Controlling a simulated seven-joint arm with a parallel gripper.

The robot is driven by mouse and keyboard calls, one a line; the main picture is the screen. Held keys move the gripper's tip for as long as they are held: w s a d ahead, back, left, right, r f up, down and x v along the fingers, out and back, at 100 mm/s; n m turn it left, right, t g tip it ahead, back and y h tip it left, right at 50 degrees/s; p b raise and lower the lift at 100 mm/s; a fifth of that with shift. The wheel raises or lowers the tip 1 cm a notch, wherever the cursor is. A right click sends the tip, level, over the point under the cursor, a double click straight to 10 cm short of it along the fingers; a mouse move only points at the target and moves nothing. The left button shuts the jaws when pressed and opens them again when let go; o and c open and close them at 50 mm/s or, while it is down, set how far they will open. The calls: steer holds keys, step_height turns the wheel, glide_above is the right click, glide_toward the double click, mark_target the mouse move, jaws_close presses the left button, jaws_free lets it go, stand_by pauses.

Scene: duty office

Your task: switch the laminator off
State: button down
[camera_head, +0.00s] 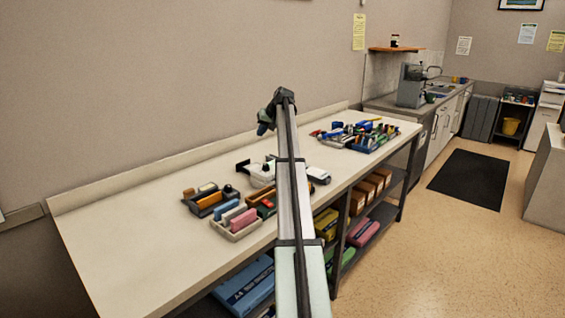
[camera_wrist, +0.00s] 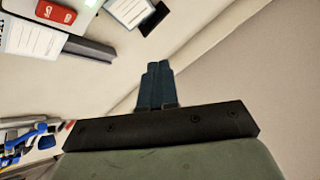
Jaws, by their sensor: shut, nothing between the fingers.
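A pale device with a red rocker switch (camera_wrist: 57,12) shows at the top left of the wrist view, cut off by the frame edge. It looks like the laminator, with a small green spot beside the switch. Which way the switch is tipped I cannot tell. In the head view a white device (camera_head: 262,173) on the bench, partly hidden by my arm, may be the same one. My gripper (camera_wrist: 158,66) is shut and empty, with its dark blue fingers together, apart from the switch. In the head view my gripper (camera_head: 264,127) is above the back of the bench.
The long bench (camera_head: 125,228) is bare at its left. Trays of stationery stand mid-bench, and a cluttered blue tray (camera_head: 362,144) is at its right. In the wrist view a dark bar (camera_wrist: 88,48), a printed sheet (camera_wrist: 34,39) and a black flat item (camera_wrist: 154,18) lie near the device.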

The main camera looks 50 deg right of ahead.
steer(key=s+d+m, duration=0.1)
steer(key=s+d, duration=0.4)
steer(key=d, duration=0.1)
steer(key=shift+s+f+y, duration=0.3)
steer(key=shift+s+f, duration=0.05)
steer(key=shift+f, duration=0.1)
steer(key=shift+f, duration=0.1)
steer(key=shift+s+f, duration=0.25)
steer(key=shift+f, duration=1.15)
steer(key=shift+s+f, duration=0.2)
steer(key=shift+f, duration=1.25)
steer(key=shift+s+f, duration=0.25)
steer(key=shift+f, duration=1.15)
steer(key=shift+s+a+f, duration=0.1)
steer(key=shift+s+f, duration=0.05)
steer(key=shift+f, duration=0.6)
steer(key=shift+r, duration=0.1)
steer(key=shift+r, duration=0.65)
steer(key=shift+r, duration=0.1)
steer(key=shift+w+r, duration=0.2)
steer(key=shift+r, duration=0.6)
steer(key=shift+w+r, duration=0.15)
steer(key=shift+r, duration=0.65)
steer(key=shift+w+r, duration=0.2)
steer(key=shift+r, duration=0.6)
